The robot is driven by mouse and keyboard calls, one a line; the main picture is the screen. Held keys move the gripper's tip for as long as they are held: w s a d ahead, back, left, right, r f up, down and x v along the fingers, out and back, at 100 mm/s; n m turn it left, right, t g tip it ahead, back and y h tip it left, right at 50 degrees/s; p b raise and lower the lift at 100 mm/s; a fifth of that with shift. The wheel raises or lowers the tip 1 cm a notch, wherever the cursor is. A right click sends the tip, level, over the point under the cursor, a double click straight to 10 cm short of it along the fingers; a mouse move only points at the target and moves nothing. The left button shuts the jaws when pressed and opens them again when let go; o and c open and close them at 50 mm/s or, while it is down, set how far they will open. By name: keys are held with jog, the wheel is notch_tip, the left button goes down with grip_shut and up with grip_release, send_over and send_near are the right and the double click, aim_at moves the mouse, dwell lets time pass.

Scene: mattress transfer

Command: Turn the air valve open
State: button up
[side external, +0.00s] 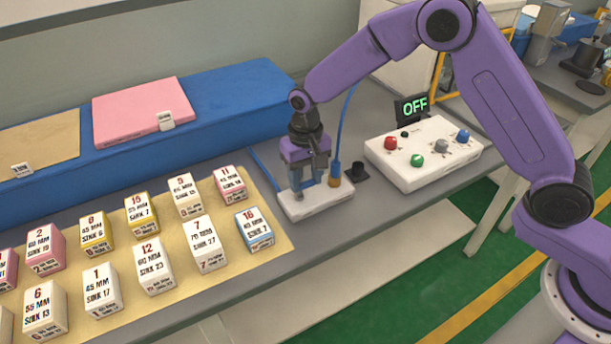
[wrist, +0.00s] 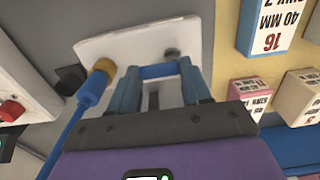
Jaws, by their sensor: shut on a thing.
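The air valve's white base plate (side external: 318,203) lies on the grey bench at the right end of the tan mat. It also shows in the wrist view (wrist: 120,50), with a brass fitting (wrist: 104,67) and a blue hose (wrist: 77,125) at its left side. My gripper (side external: 310,184) points down over the plate. In the wrist view my gripper (wrist: 158,75) has its two blue fingers on either side of a blue valve handle (wrist: 158,71) and is shut on it. The fingers hide much of the valve body.
A white control box (side external: 415,165) with coloured knobs stands to the right, behind it a display (side external: 414,105) reading OFF. A small black piece (side external: 357,172) sits between box and valve. Several labelled blocks stand on the tan mat (side external: 215,265). A blue mattress (side external: 230,100) lies behind.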

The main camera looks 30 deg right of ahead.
aim_at(306, 182)
jog(key=o, duration=1.1)
jog(key=shift+c, duration=0.2)
notch_tip(306, 182, up, 18)
jog(key=shift+f, duration=0.25)
jog(key=s+d+f+n, duration=0.1)
jog(key=s+d+n, duration=0.3)
jog(key=s, duration=0.7)
jog(key=s+d+f+n, duration=0.2)
jog(key=s+d+n, duration=0.2)
jog(key=s+d, duration=0.5)
jog(key=s+d+f+n, duration=0.1)
jog(key=s+d+n, duration=0.3)
jog(key=s, duration=0.9)
jog(key=d, duration=0.2)
jog(key=shift+s+d+f+n, duration=0.15)
jog(key=shift+s+d+n, duration=0.15)
jog(key=shift+s+n, duration=0.1)
